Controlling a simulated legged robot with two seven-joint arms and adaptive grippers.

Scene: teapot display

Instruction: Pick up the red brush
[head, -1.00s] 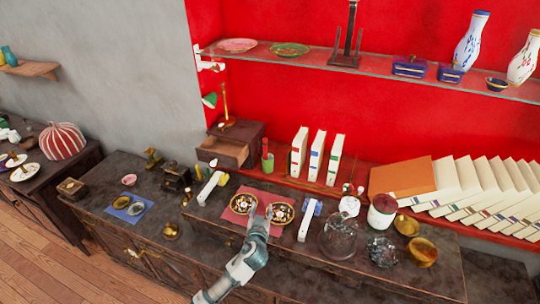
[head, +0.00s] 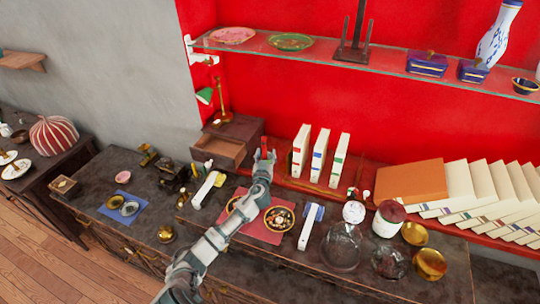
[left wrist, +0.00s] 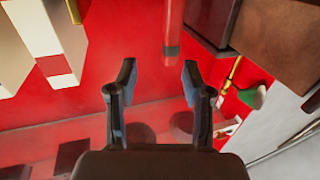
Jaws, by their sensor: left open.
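A thin red upright piece, which looks like the red brush (head: 263,143), shows between the fingertips of my left gripper (head: 264,156) in the head view. In the left wrist view the red brush (left wrist: 172,25) comes down from the top edge as a red rod with a darker end. It lies beyond the open fingers of the left gripper (left wrist: 157,70), nearer the right finger, with no visible contact. My right gripper is not in view.
A wooden box with an open drawer (head: 222,152) stands left of the gripper, with a green lamp (head: 205,95) above it. White upright books (head: 301,150) stand close on the right. A glass shelf (head: 385,68) runs overhead. Bowls sit on a red mat (head: 262,228) below.

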